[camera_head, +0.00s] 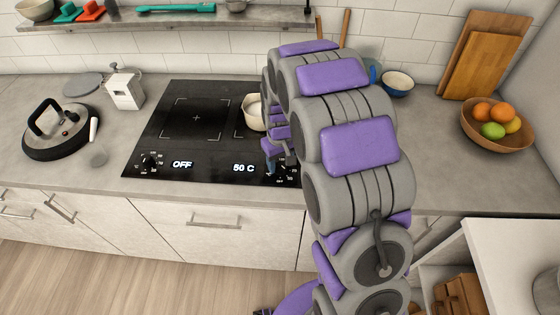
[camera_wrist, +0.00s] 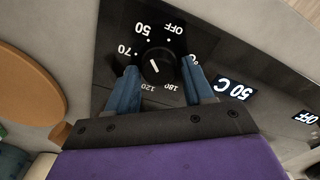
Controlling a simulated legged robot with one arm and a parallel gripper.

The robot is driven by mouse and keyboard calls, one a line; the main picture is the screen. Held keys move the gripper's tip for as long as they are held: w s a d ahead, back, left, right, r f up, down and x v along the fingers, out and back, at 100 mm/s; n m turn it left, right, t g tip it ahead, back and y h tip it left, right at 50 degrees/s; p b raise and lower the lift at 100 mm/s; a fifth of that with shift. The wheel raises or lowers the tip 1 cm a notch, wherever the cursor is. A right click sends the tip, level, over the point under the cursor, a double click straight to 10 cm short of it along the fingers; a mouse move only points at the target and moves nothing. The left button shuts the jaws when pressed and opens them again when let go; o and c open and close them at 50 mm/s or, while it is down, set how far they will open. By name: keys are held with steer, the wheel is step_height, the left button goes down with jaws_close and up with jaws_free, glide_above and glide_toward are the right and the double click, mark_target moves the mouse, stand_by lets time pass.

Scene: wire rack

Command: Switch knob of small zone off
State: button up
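The black cooktop (camera_head: 219,119) is set in the counter, with a left knob (camera_head: 150,160) beside an "OFF" display (camera_head: 182,164) and a "50 C" display (camera_head: 243,168) farther right. The dial at the right is partly hidden by my arm. In the wrist view, its black knob (camera_wrist: 158,66) has a white mark and is ringed by OFF, 50, 70, 120 and 180. The "50 C" display (camera_wrist: 236,89) is beside it. My gripper (camera_wrist: 161,82) is open, its blue fingers apart on either side of the knob; I cannot tell whether they touch it.
A cream pot (camera_head: 253,113) stands on the cooktop, partly behind my arm. A fruit bowl (camera_head: 497,137) is at the right. The counter right of my arm is mostly clear.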

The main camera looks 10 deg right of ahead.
steer(key=c, duration=0.8)
steer(key=shift+m+p, duration=0.3)
steer(key=shift+p, duration=0.05)
steer(key=m+p, duration=0.3)
steer(key=shift+d+r, duration=0.1)
steer(key=shift+r, duration=0.1)
steer(key=shift+f+m+p, duration=0.15)
steer(key=shift+m+p, duration=1.8)
steer(key=shift+m, duration=0.75)
steer(key=o, duration=1.1)
